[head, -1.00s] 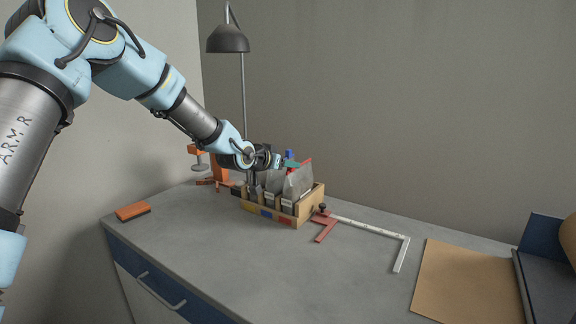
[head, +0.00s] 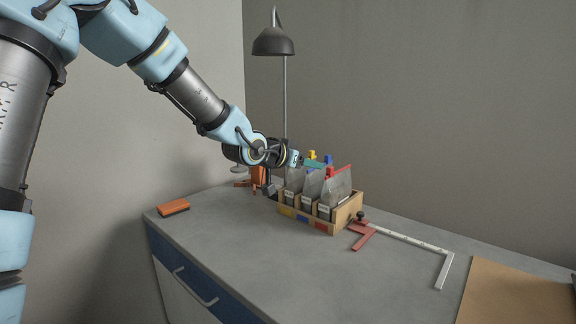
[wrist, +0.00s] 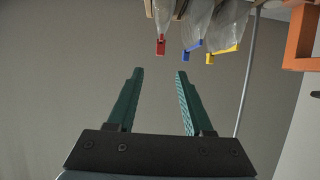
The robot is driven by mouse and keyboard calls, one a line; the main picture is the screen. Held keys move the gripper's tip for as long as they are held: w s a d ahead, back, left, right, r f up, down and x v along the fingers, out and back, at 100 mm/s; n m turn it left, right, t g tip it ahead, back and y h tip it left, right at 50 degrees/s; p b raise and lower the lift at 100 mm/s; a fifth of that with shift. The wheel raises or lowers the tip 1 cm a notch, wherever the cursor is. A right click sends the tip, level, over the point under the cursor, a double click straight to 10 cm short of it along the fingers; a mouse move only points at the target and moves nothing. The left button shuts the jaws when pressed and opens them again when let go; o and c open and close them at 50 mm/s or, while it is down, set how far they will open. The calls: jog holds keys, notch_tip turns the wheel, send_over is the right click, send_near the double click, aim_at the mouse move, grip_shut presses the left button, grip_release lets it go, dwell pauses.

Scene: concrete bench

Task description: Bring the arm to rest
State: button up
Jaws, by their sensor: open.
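My arm reaches from the left over the bench (head: 250,255). My gripper (head: 318,164) is behind and above the wooden box in the head view, partly hidden by bags and my own wrist. In the wrist view my gripper (wrist: 158,75) shows two green fingers well apart with nothing between them. The wooden box (head: 352,208) holds grey bags (head: 337,183) closed with coloured clips. In the wrist view a red clip (wrist: 160,46), a blue clip (wrist: 194,47) and a yellow clip (wrist: 224,54) hang at the top, apart from the fingers.
An orange clamp (head: 258,176) and a lamp (head: 272,42) stand behind the box. A red and white bar clamp (head: 415,241) lies to its right. An orange block (head: 173,208) lies at left. A brown board (head: 515,295) is at right. The bench front is clear.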

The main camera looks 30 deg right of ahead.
jog(key=w+a+f+n+t+y, duration=0.1)
jog(key=w+a+f+n+y, duration=0.15)
jog(key=a, duration=0.65)
jog(key=w+a+f+n+y, duration=0.1)
jog(key=w+a+f+y, duration=0.2)
jog(key=a, duration=0.6)
jog(key=w+a+f+n+t+y, duration=0.1)
jog(key=w+a+f+n+y, duration=0.15)
jog(key=a, duration=0.75)
jog(key=s+a+f+n+g+y, duration=0.1)
jog(key=s+a+n, duration=0.3)
jog(key=a, duration=0.8)
jog(key=s+a+f+n+g+y, duration=0.2)
jog(key=s+a+n+g+y, duration=0.1)
jog(key=s+a, duration=0.6)
jog(key=a+y, duration=0.1)
jog(key=a, duration=0.3)
jog(key=shift+a+n, duration=0.2)
jog(key=shift+n, duration=0.2)
